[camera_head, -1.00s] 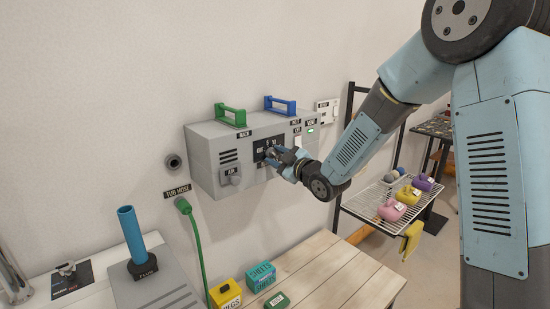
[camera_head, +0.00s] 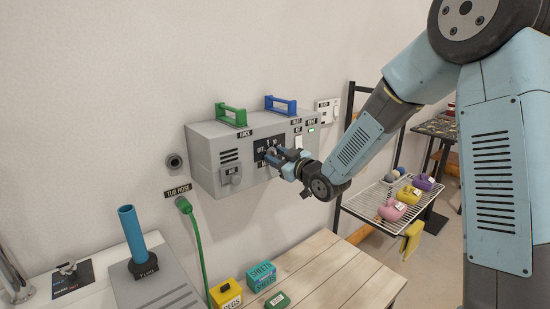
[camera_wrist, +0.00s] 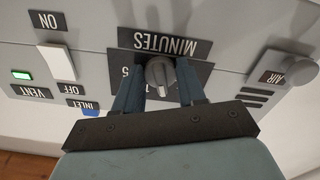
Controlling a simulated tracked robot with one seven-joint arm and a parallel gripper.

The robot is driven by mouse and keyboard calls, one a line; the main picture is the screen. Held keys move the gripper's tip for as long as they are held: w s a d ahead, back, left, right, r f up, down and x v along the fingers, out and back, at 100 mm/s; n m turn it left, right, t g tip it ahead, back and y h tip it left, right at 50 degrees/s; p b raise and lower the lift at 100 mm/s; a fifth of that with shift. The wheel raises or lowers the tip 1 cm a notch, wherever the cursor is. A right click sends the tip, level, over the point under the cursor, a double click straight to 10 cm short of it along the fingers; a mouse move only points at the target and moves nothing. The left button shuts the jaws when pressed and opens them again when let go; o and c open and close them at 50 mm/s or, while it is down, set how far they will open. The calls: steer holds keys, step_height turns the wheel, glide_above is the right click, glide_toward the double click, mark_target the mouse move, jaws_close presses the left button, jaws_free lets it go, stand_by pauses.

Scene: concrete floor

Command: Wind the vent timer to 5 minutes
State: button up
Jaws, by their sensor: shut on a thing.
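The vent timer knob (camera_wrist: 160,74) is a grey dial on a black plate marked MINUTES (camera_wrist: 135,40), seen upside down in the wrist view. My gripper (camera_wrist: 158,88) has its two blue fingers on either side of the knob and is shut on it. In the head view my gripper (camera_head: 283,163) reaches the front of the grey wall box (camera_head: 205,165) and covers the knob. A numeral 5 shows beside one finger in the wrist view; the dial's pointer setting is hard to read.
A white ON/OFF vent switch (camera_wrist: 57,62) with a green light (camera_wrist: 21,75) is beside the dial. An AIR knob (camera_head: 231,176) is on the box's left. A green handle (camera_head: 230,116) and blue handle (camera_head: 280,105) stand on top. A wooden table (camera_head: 325,270) lies below.

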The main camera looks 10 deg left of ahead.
steer(key=shift+f, duration=0.15)
steer(key=o, duration=0.7)
steer(key=shift+d, duration=0.1)
steer(key=o, duration=0.4)
steer(key=shift+c, duration=0.2)
steer(key=shift+s, duration=0.1)
steer(key=v, duration=1.3)
steer(key=shift+s+d, duration=0.15)
steer(key=shift+d, duration=0.1)
